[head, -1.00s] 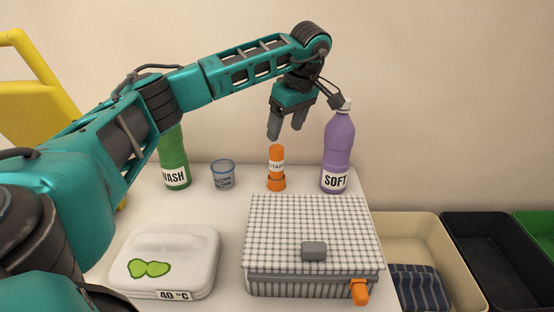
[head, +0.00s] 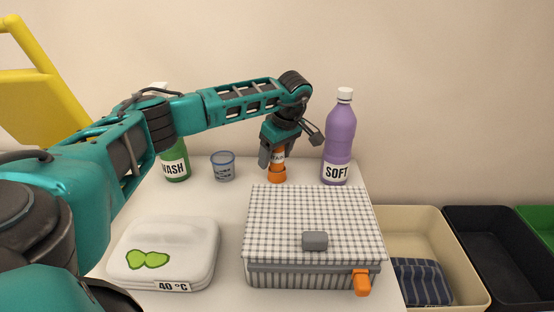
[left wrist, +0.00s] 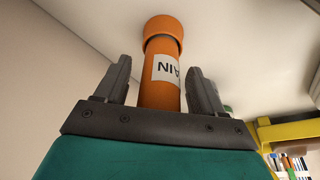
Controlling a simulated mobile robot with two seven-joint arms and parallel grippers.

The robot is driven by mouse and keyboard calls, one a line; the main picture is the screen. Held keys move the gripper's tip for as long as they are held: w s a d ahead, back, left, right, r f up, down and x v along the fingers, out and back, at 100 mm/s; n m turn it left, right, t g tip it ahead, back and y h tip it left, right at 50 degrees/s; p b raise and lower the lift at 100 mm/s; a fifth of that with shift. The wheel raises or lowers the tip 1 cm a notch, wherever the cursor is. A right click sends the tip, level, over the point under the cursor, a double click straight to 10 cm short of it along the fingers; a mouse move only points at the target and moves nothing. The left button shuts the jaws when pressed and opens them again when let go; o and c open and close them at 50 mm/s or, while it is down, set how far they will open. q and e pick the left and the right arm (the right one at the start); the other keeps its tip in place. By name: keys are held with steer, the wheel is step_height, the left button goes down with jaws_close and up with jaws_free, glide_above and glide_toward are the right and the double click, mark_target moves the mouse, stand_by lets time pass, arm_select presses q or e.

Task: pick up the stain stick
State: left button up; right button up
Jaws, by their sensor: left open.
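The stain stick (head: 277,177) is an orange tube with a white label, standing upright on the white table behind the checked box. My left gripper (head: 277,160) is open and has come down over its upper part. In the left wrist view the stain stick (left wrist: 162,62) stands between the two grey fingers of the gripper (left wrist: 160,85), with a gap visible on each side. Its upper end is hidden behind the gripper body. My right gripper is not in view.
A purple SOFT bottle (head: 339,140) stands close on the right. A small blue cup (head: 223,167) and a green WASH bottle (head: 175,165) stand left. The checked box (head: 312,220) and a white case (head: 164,252) are in front. Trays (head: 470,300) lie right.

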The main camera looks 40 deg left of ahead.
arm_select(q)
steer(key=shift+c, duration=0.2)
steer(key=c, duration=1)
steer(key=shift+c, duration=0.2)
